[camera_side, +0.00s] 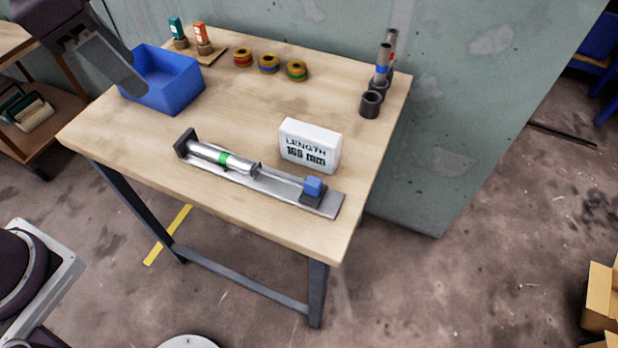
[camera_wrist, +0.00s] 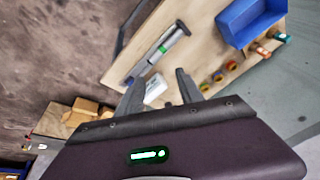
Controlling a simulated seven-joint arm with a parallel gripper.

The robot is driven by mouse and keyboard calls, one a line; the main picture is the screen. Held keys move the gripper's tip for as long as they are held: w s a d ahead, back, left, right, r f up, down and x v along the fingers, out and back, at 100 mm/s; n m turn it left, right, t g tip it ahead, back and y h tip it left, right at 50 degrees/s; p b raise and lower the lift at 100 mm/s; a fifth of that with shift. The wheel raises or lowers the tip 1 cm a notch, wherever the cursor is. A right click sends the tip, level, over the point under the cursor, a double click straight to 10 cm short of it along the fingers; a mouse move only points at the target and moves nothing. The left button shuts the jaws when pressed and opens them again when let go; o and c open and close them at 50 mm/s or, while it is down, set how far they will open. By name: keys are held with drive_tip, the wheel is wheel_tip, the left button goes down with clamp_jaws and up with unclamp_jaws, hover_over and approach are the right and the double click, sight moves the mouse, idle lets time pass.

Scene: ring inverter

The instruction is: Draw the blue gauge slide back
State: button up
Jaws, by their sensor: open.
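The blue gauge slide (camera_side: 314,186) is a small blue block on a dark carriage near the right end of a grey rail (camera_side: 262,184). A silver tube with a green band (camera_side: 224,158) lies along the rail between a dark end block (camera_side: 185,143) and a thin rod running to the slide. A white display block (camera_side: 310,145) behind it reads LENGTH and a value in mm. My gripper (camera_wrist: 160,76) is open and empty. In the side view, it is at the upper left, by the blue bin, far from the slide. The tube shows in the wrist view (camera_wrist: 170,42).
A blue bin (camera_side: 183,91) stands at the table's left. Behind are teal and orange pieces (camera_side: 200,34) on a board and three banded rings (camera_side: 268,64). Upright banded tubes (camera_side: 382,66) stand in dark cups at the back right, beside the wall. The front cup (camera_side: 370,104) looks empty.

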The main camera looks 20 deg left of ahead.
drive_tip(key=w+d+f+m+g, duration=0.1)
drive_tip(key=w+d+f+m, duration=0.2)
drive_tip(key=w+d, duration=0.2)
drive_tip(key=m+g, duration=0.3)
drive_tip(key=m, duration=0.5)
hover_over(313, 180)
wheel_tip(313, 180, down, 16)
drive_tip(key=shift+f, duration=0.2)
wheel_tip(313, 180, down, 7)
drive_tip(key=shift+f, duration=0.1)
clamp_jaws()
